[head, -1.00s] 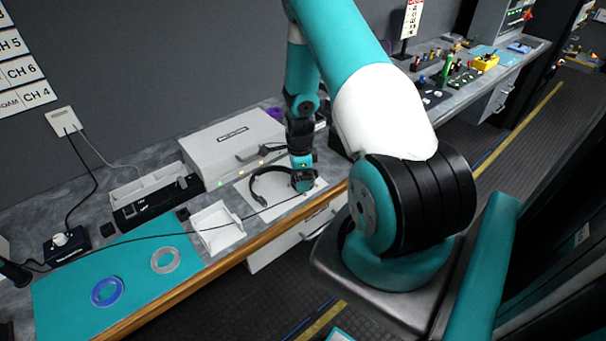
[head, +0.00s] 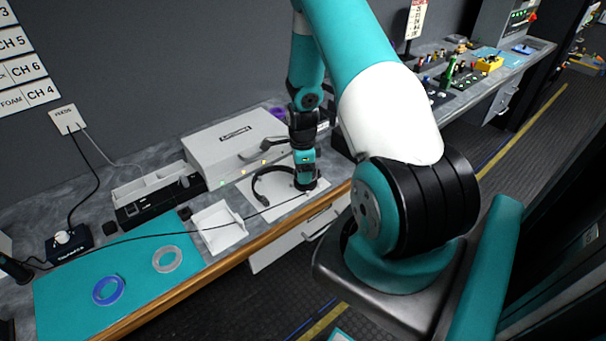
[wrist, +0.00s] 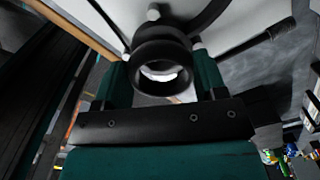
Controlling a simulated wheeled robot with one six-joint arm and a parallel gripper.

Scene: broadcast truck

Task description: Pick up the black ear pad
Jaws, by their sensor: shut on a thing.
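The black ear pad (wrist: 160,50) is a thick round ring in the wrist view, with a pale surface showing through its hole. It sits between the two teal fingers of my gripper (wrist: 162,80), which is shut on it. In the head view my gripper (head: 306,186) points down at the right end of the black headset (head: 258,185). The headset lies on a white sheet (head: 245,207). The ear pad is hidden behind the gripper in the head view. I cannot tell whether it is still joined to the headset.
A white box (head: 228,150) stands behind the headset. A white tray (head: 218,228) is to its left. A clear ring (head: 155,261) and a blue ring (head: 98,291) lie on a teal mat (head: 70,305). A thin black cable crosses the counter's front.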

